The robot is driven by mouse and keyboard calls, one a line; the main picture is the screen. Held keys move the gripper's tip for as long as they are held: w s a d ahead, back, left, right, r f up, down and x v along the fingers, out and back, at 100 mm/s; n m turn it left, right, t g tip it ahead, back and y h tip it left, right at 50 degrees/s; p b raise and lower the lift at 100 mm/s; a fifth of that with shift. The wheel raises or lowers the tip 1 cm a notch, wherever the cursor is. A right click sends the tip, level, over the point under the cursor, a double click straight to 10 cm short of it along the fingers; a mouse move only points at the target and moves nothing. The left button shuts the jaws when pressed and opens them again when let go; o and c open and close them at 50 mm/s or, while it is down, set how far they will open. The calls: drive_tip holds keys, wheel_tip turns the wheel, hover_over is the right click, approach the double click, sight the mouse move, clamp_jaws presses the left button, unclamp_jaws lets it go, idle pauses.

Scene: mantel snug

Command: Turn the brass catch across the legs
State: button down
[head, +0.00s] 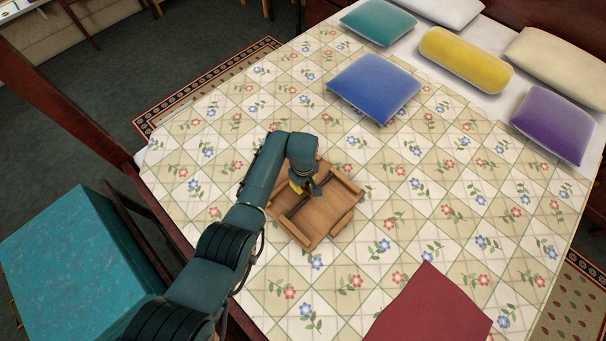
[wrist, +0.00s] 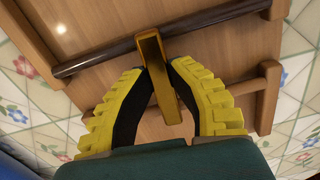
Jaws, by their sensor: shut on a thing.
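A wooden tray-like piece (head: 318,228) lies on the bed with its folded legs and rails facing up. Its underside also shows in the wrist view (wrist: 215,45). The brass catch (wrist: 158,75) is a short golden bar in the wrist view, between my fingertips. Its upper end overlaps a dark leg rod (wrist: 105,60). A second, lower rod (wrist: 243,88) runs behind my fingers; whether the catch reaches over it I cannot tell. My gripper (wrist: 158,68) has yellow ribbed fingers with black pads, shut on the catch. In the head view my gripper (head: 307,186) hides the catch.
The flowered quilt (head: 400,215) around the wooden piece is mostly clear. A blue cushion (head: 374,88) lies beyond it, near a yellow bolster (head: 465,60). A dark red cloth (head: 430,308) lies at the front, and a teal box-like piece (head: 75,260) stands left of the bed.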

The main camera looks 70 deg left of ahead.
drive_tip(key=shift+f+n, duration=0.15)
drive_tip(key=shift+n, duration=0.45)
drive_tip(key=c, duration=0.9)
unclamp_jaws()
drive_tip(key=shift+r, duration=0.2)
drive_tip(key=shift+r, duration=0.35)
wheel_tip(320, 180, up, 11)
drive_tip(key=shift+r, duration=0.1)
